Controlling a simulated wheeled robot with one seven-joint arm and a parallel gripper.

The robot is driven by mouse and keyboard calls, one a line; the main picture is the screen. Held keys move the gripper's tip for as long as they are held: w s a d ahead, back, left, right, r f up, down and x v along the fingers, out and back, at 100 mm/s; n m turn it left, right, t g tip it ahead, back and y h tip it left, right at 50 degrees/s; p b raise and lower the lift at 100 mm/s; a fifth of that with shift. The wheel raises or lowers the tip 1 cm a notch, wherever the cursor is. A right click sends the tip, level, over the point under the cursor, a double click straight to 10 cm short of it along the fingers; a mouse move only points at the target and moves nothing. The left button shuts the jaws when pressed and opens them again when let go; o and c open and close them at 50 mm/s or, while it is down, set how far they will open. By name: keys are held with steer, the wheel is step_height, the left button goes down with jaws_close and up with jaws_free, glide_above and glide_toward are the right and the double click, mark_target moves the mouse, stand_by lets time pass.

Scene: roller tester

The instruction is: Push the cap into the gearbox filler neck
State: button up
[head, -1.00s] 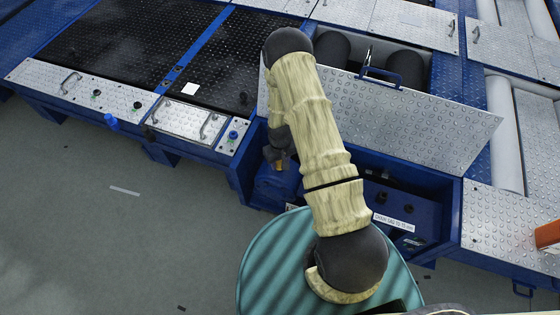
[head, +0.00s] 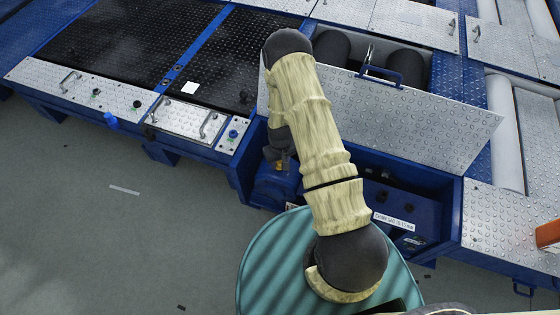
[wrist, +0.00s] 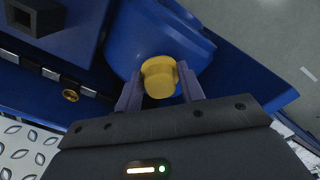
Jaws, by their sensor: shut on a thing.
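In the wrist view, my gripper (wrist: 160,92) is shut on the yellow cap (wrist: 158,80), with one finger on each side of it. The cap is in front of the rounded blue gearbox housing (wrist: 135,35). The filler neck cannot be made out behind the cap, and I cannot tell whether the cap touches it. In the head view, my gripper (head: 281,163) is partly hidden by my arm and is over the blue gearbox (head: 270,190) in the open bay.
A tilted tread-plate cover (head: 400,115) with a blue handle stands behind my arm. Dark rollers (head: 405,65) lie beyond it. In the wrist view, a small brass ring fitting (wrist: 70,95) and a dark square socket (wrist: 24,15) are at the left. Open grey floor (head: 110,220) lies at left.

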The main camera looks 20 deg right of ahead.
steer(key=shift+f, duration=0.3)
steer(key=o, duration=1)
steer(key=shift+o, duration=0.2)
step_height(320, 180, up, 17)
steer(key=p, duration=0.4)
steer(key=shift+r, duration=0.2)
